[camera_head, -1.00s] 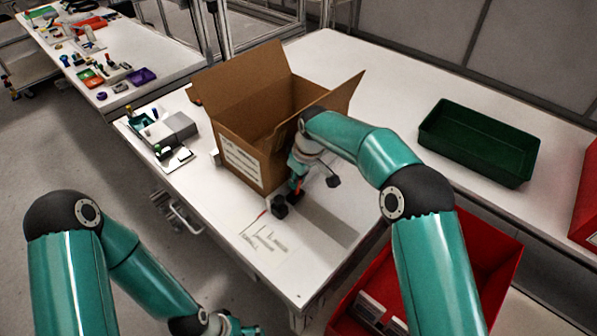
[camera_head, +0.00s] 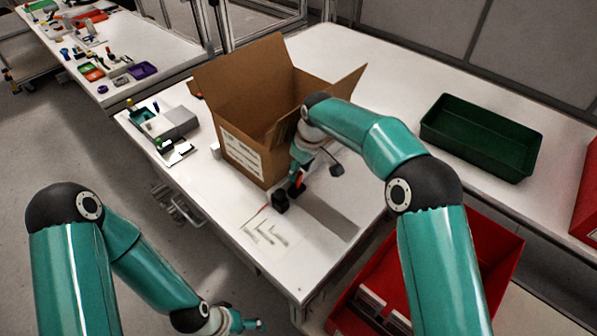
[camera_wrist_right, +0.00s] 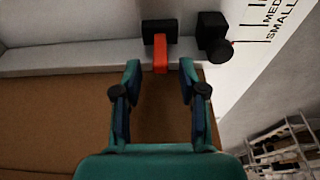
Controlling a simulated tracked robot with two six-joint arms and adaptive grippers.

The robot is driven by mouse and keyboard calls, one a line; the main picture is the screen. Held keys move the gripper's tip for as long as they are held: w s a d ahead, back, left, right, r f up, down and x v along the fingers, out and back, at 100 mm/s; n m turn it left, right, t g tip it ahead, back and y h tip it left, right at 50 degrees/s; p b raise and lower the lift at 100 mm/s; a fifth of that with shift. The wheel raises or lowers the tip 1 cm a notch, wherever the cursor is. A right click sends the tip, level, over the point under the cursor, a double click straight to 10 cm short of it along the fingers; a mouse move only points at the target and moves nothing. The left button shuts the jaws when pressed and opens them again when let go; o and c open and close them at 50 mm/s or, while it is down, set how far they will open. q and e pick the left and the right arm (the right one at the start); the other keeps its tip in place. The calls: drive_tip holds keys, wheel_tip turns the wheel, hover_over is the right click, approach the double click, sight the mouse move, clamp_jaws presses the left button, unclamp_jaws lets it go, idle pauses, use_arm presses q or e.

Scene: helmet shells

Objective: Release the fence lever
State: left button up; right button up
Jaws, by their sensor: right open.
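The fence lever is an orange bar (camera_wrist_right: 160,56) on a black mount in the right wrist view. In the head view it is a small red-orange spot (camera_head: 298,186) by the box's near corner. The fence (camera_wrist_right: 80,58) is a pale grey bar behind it. My right gripper (camera_wrist_right: 160,68) is open, its two fingertips on either side of the lever's near end, with gaps visible on both sides. In the head view the wrist partly hides the right gripper (camera_head: 299,176). My left gripper (camera_head: 242,324) is low at the bottom edge, its fingers too small to judge.
An open cardboard box (camera_head: 245,155) stands just left of the right gripper. A black knob (camera_wrist_right: 212,30) sits right of the lever, by size markings on the table. A green tray (camera_head: 480,140) and red bin (camera_head: 500,250) lie to the right.

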drive_tip(key=v, duration=1)
